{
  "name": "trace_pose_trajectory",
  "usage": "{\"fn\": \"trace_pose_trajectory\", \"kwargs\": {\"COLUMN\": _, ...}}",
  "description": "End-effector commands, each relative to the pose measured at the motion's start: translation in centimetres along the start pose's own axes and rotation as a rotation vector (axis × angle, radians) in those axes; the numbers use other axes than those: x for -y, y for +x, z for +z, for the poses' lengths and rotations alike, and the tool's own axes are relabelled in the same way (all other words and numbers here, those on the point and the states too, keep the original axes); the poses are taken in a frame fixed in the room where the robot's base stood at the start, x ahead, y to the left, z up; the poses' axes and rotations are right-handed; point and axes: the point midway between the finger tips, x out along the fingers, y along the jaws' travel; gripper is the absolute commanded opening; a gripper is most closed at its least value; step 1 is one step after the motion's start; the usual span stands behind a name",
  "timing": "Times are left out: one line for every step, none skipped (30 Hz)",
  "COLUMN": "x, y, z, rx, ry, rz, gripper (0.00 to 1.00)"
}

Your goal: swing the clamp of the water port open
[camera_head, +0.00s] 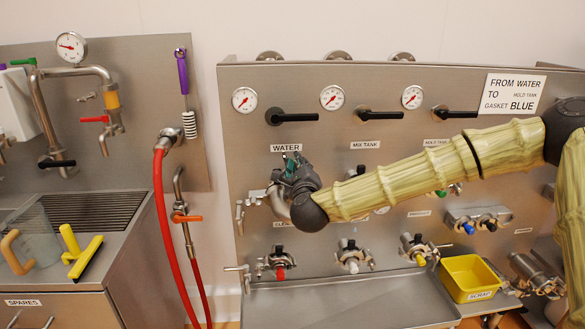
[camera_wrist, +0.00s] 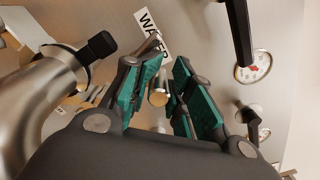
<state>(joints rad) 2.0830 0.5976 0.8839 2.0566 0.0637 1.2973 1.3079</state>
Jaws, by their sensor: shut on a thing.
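The water port sits under the WATER label (camera_head: 285,148) on the steel panel. My gripper (camera_head: 293,168) is at this port and hides most of it and of its clamp. Some metal of the port's fitting (camera_head: 257,196) shows to the left of my gripper. In the wrist view my gripper (camera_wrist: 166,88) has its teal pads close on either side of a small brass-coloured end (camera_wrist: 158,97), which looks like part of the clamp. The pads are shut on it. How far the clamp is swung cannot be told.
A thick steel pipe (camera_wrist: 40,95) with a black-capped part lies close on the left in the wrist view. Black valve handles (camera_head: 295,117) and gauges (camera_head: 245,99) are above. Capped ports (camera_head: 279,262) and a yellow scrap bin (camera_head: 468,276) are below.

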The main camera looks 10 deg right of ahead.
Motion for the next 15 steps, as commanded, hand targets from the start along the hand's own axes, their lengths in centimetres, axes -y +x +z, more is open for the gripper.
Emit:
{"fn": "trace_pose_trajectory", "kwargs": {"x": -0.45, "y": -0.12, "z": -1.62, "rx": -0.017, "ry": -0.004, "rz": 0.01, "gripper": 0.03}}
{"fn": "trace_pose_trajectory", "kwargs": {"x": -0.33, "y": -0.13, "z": -1.82, "rx": -0.017, "ry": -0.004, "rz": 0.01, "gripper": 0.03}}
{"fn": "trace_pose_trajectory", "kwargs": {"x": -0.17, "y": -0.14, "z": -2.1, "rx": -0.018, "ry": -0.004, "rz": 0.012, "gripper": 0.04}}
{"fn": "trace_pose_trajectory", "kwargs": {"x": -0.03, "y": -0.13, "z": -2.29, "rx": -0.018, "ry": -0.004, "rz": 0.012, "gripper": 0.03}}
{"fn": "trace_pose_trajectory", "kwargs": {"x": 0.09, "y": -0.13, "z": -2.43, "rx": -0.017, "ry": -0.003, "rz": 0.013, "gripper": 0.01}}
{"fn": "trace_pose_trajectory", "kwargs": {"x": 0.2, "y": -0.13, "z": -2.53, "rx": -0.016, "ry": -0.003, "rz": 0.013, "gripper": 0.0}}
{"fn": "trace_pose_trajectory", "kwargs": {"x": 0.24, "y": -0.14, "z": -2.55, "rx": -0.015, "ry": -0.003, "rz": 0.014, "gripper": 0.0}}
{"fn": "trace_pose_trajectory", "kwargs": {"x": 0.27, "y": -0.13, "z": -2.53, "rx": -0.014, "ry": -0.004, "rz": 0.015, "gripper": 0.0}}
{"fn": "trace_pose_trajectory", "kwargs": {"x": 0.29, "y": -0.13, "z": -2.47, "rx": -0.013, "ry": -0.004, "rz": 0.016, "gripper": 0.0}}
{"fn": "trace_pose_trajectory", "kwargs": {"x": 0.29, "y": -0.12, "z": -2.42, "rx": -0.012, "ry": -0.004, "rz": 0.016, "gripper": 0.0}}
{"fn": "trace_pose_trajectory", "kwargs": {"x": 0.27, "y": -0.12, "z": -2.37, "rx": -0.012, "ry": -0.004, "rz": 0.017, "gripper": 0.0}}
{"fn": "trace_pose_trajectory", "kwargs": {"x": 0.24, "y": -0.12, "z": -2.3, "rx": -0.011, "ry": -0.004, "rz": 0.017, "gripper": 0.0}}
{"fn": "trace_pose_trajectory", "kwargs": {"x": 0.23, "y": -0.12, "z": -2.26, "rx": -0.011, "ry": -0.004, "rz": 0.017, "gripper": 0.0}}
{"fn": "trace_pose_trajectory", "kwargs": {"x": 0.22, "y": -0.12, "z": -2.23, "rx": -0.01, "ry": -0.004, "rz": 0.017, "gripper": 0.0}}
{"fn": "trace_pose_trajectory", "kwargs": {"x": 0.23, "y": -0.12, "z": -2.22, "rx": -0.01, "ry": -0.004, "rz": 0.017, "gripper": 0.0}}
